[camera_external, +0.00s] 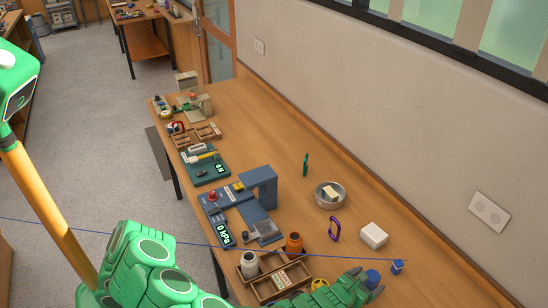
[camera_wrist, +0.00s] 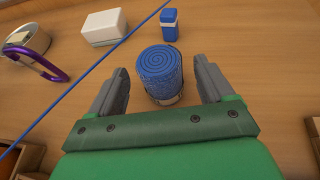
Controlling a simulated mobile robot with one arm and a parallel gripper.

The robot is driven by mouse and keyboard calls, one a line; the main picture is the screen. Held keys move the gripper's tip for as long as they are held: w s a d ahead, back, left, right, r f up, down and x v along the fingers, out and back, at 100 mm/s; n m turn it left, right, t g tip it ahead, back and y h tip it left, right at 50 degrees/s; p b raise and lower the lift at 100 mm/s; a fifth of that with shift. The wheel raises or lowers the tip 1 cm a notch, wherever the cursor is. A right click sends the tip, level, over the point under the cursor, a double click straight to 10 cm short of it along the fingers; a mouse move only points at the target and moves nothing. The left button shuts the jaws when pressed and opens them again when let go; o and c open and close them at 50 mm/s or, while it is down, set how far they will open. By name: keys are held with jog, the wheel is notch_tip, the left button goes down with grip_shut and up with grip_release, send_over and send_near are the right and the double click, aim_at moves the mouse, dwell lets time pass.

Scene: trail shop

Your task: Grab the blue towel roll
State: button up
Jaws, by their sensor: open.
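The blue towel roll (camera_wrist: 159,72) stands on the wooden table in the wrist view, its spiral end facing up and a pale band around its lower part. My gripper (camera_wrist: 162,75) is open, with one grey finger on each side of the roll. Gaps show between the roll and both fingers, so I see no contact. In the external view the roll (camera_external: 373,278) is a small blue shape at the tip of my green arm, partly hidden by my gripper (camera_external: 368,284).
A small blue box (camera_wrist: 169,21) and a white block (camera_wrist: 104,26) stand just beyond the roll. A purple carabiner (camera_wrist: 40,67) and a metal bowl (camera_wrist: 23,40) lie to the left. A wooden organiser (camera_external: 277,277) with bottles is beside my arm. A thin blue line crosses the view.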

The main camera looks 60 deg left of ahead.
aim_at(374, 276)
jog(key=shift+x, duration=2.15)
jog(key=shift+r, duration=0.1)
jog(key=shift+c, duration=0.3)
jog(key=c, duration=1)
jog(key=shift+c, duration=0.2)
